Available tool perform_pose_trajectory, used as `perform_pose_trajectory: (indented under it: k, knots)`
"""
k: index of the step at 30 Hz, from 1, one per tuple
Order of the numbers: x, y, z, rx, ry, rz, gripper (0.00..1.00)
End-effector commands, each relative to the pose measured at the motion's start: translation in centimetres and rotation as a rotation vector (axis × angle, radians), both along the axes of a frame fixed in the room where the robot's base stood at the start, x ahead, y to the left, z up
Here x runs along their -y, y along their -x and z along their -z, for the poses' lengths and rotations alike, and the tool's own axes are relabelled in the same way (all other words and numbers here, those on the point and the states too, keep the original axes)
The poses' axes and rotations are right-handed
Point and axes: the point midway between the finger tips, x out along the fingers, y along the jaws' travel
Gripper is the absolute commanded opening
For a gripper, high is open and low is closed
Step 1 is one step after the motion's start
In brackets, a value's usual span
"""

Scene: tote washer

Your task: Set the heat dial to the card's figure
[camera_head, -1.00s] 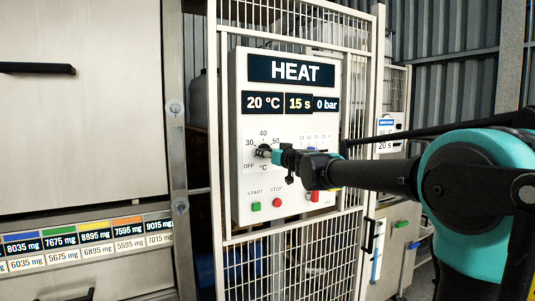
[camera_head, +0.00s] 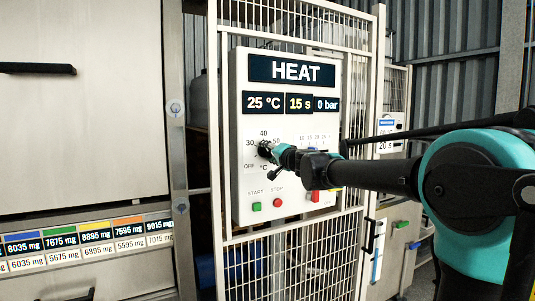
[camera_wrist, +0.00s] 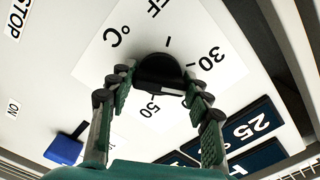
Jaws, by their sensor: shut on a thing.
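The black heat dial (camera_head: 264,149) sits on the white HEAT panel (camera_head: 243,200), amid a scale marked OFF, 30, 40 and 50. In the wrist view the dial (camera_wrist: 160,70) lies between the two fingers of my gripper (camera_wrist: 157,80), which is shut on it. My gripper (camera_head: 277,153) also shows at the dial in the head view. The panel's display (camera_head: 263,103) reads 25 °C. A white card (camera_head: 386,146) stands right of the panel, behind my arm; its lower line reads 20 s, and its upper figure is mostly hidden.
The panel hangs on a white mesh gate (camera_head: 300,255). Below the dial are a green START button (camera_head: 256,206) and a red STOP button (camera_head: 278,202). A blue switch (camera_wrist: 67,145) shows in the wrist view. A steel cabinet (camera_head: 80,130) stands at the left.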

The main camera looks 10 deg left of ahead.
Motion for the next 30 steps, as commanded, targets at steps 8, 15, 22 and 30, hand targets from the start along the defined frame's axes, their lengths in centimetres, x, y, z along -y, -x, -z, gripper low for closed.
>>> perform_pose_trajectory:
  k: [8,15,22,30]
  knots:
    - [0.01,0.03,0.0,-0.146,-0.215,0.0,0.2]
    - [0.02,0.04,-0.03,-0.273,-0.404,0.0,0.2]
    - [0.02,0.03,-0.06,-0.395,-0.585,0.001,0.2]
    - [0.04,0.03,-0.09,-0.538,-0.797,0.001,0.2]
